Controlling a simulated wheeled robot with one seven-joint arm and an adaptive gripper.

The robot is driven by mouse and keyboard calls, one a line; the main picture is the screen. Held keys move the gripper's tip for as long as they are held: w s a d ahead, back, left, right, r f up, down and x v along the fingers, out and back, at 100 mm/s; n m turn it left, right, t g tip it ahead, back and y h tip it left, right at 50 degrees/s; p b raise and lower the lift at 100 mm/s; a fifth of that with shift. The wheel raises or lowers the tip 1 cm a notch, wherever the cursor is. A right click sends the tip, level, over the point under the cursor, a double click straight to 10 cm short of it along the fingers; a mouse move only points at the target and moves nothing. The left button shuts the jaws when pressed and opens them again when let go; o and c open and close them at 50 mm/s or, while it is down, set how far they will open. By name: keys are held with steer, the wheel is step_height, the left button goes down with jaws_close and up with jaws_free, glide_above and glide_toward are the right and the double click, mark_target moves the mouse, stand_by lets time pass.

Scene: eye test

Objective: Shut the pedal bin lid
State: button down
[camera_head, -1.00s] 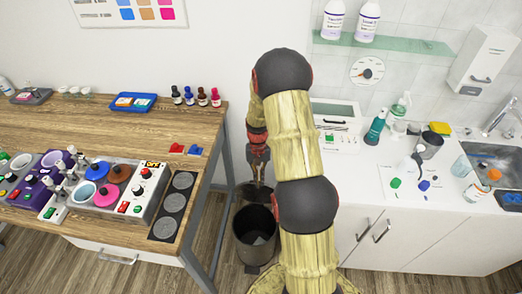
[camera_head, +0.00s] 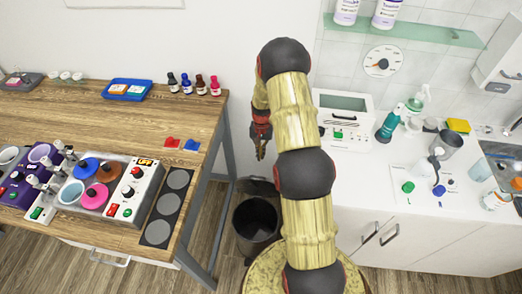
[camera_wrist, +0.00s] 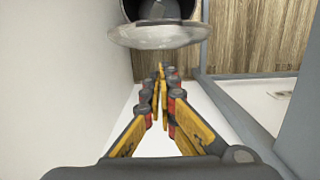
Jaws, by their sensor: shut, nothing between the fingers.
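The dark pedal bin (camera_head: 257,222) stands on the floor between the wooden bench and the white cabinet. Its lid (camera_head: 259,187) is open, tilted up at the bin's back side. In the wrist view the lid (camera_wrist: 153,36) shows as a pale disc at the top, with part of the dark bin (camera_wrist: 160,9) beyond it. My gripper (camera_head: 260,155) is shut and empty, above and behind the lid, apart from it in the picture. In the wrist view its fingertips (camera_wrist: 162,70) meet just below the lid's edge; the exact gap is unclear.
The wooden bench (camera_head: 100,115) with several lab devices is left of the bin, its grey metal leg (camera_head: 203,225) close by. The white cabinet (camera_head: 400,240) and counter stand to the right. A wall is behind the bin. Wooden floor is free in front of the bench.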

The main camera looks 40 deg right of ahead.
steer(key=s+a+f+b, duration=0.1)
steer(key=f, duration=0.1)
steer(key=s+a+f+b, duration=0.1)
steer(key=s+a+f, duration=0.1)
steer(key=shift+a, duration=0.15)
steer(key=shift+f, duration=0.1)
stand_by(0.3)
